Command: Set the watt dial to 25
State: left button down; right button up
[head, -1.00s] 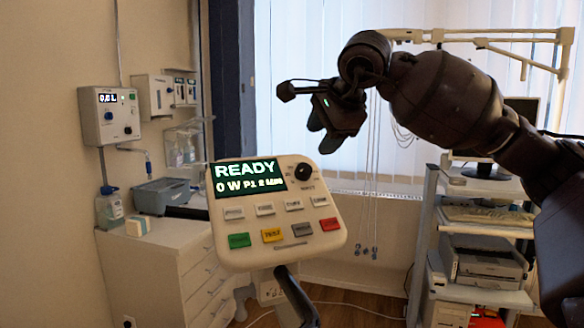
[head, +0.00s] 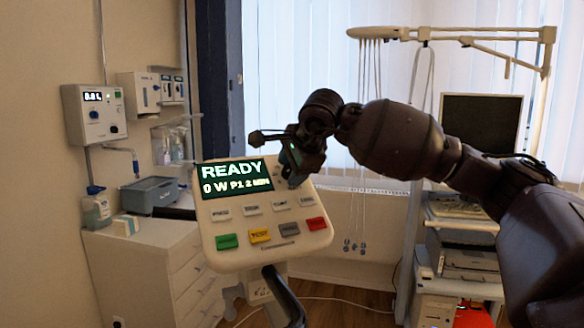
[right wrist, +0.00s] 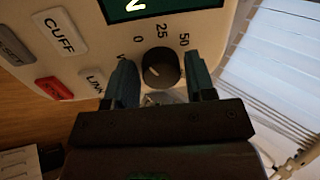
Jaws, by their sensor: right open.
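The control panel (head: 262,232) stands in the middle of the head view. Its screen (head: 232,178) reads READY, 0 W, P1, 2 MIN. In the right wrist view the black watt dial (right wrist: 161,68) sits below a scale marked 0, 25 and 50. My right gripper (head: 292,172) is at the panel's upper right corner and hides the dial in the head view. In the right wrist view the right gripper (right wrist: 162,80) is open, one finger on each side of the dial. I cannot tell whether the fingers touch it. My left gripper is not in view.
Push buttons, among them a green one (head: 226,241) and a red one (head: 316,223), lie below the screen. A wall unit (head: 95,114) and a drawer cabinet (head: 160,265) stand at the left. A cart with a monitor (head: 480,135) stands behind my right arm.

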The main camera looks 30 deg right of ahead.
jog(key=c, duration=0.6)
jog(key=shift+m+b, duration=0.4)
jog(key=shift+b, duration=0.05)
jog(key=shift+c, duration=0.2)
jog(key=shift+w+f+m+b, duration=0.1)
jog(key=shift+f+m+b, duration=0.05)
jog(key=shift+m+b, duration=0.8)
jog(key=shift+a+m+b, duration=0.1)
jog(key=shift+m+b, duration=0.3)
jog(key=shift+m, duration=0.85)
jog(key=shift+r+m+h+b, duration=0.2)
jog(key=shift+m+h+b, duration=0.15)
jog(key=shift+m, duration=1.15)
jog(key=shift+r, duration=0.1)
